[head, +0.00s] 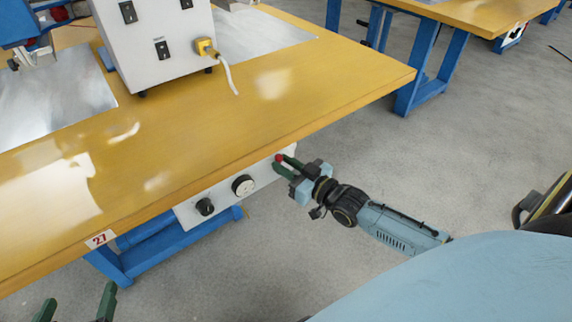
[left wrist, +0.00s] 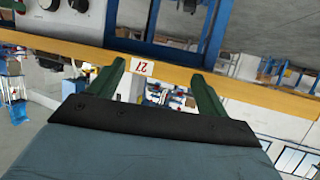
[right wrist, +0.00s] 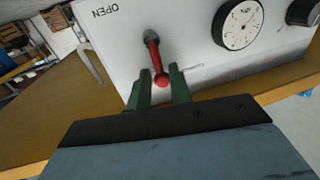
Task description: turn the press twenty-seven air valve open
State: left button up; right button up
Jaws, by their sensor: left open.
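The press twenty-seven air valve is a red lever with a ball knob (right wrist: 162,81) on a pale panel (right wrist: 190,62) under the bench's front edge. The word OPEN is printed on the panel to the left of the lever's pivot in the right wrist view, and the lever points away from it. My right gripper (head: 283,162) is at the lever, its green fingers close on both sides of the knob; it also shows in the right wrist view (right wrist: 161,78). My left gripper (head: 78,300) is open and empty, low before the bench's left end, near the 27 label (head: 101,239).
A dial gauge (head: 244,185) and a black knob (head: 205,207) sit on the same panel beside the valve. The yellow bench top (head: 250,110) overhangs the panel and carries a grey control box (head: 165,50).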

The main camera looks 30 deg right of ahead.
grip_shut()
pick_arm(q)
jog(key=shift+s+f, duration=0.1)
jog(key=shift+f, duration=0.05)
pick_arm(e)
jog(key=shift+d+m, duration=0.15)
jog(key=shift+m, duration=0.15)
pick_arm(q)
notch_tip(320, 180, up, 12)
jog(key=d+t+h+b, duration=0.2)
jog(key=t+h+b, duration=0.1)
jog(key=t, duration=0.5)
jog(key=shift+w+d, duration=0.2)
jog(key=shift+w, duration=0.1)
pick_arm(e)
jog(key=shift+w+d+f+m+t+h, duration=0.1)
jog(key=shift+d+f+m+t+h, duration=0.6)
jog(key=shift+m, duration=2.65)
jog(key=shift+s+d+f+m+t+h, duration=0.1)
jog(key=shift+d+f+m+t+h, duration=0.55)
jog(key=shift+m, duration=2.75)
jog(key=shift+w+d+f+m+t+h, duration=0.1)
jog(key=shift+d+f+m+h, duration=0.6)
jog(key=shift+m, duration=2.65)
jog(key=shift+a+f+y, duration=0.25)
jog(key=shift+a+f, duration=0.1)
jog(key=shift+a, duration=0.1)
jog(key=shift+o, duration=1.6)
grip_release()
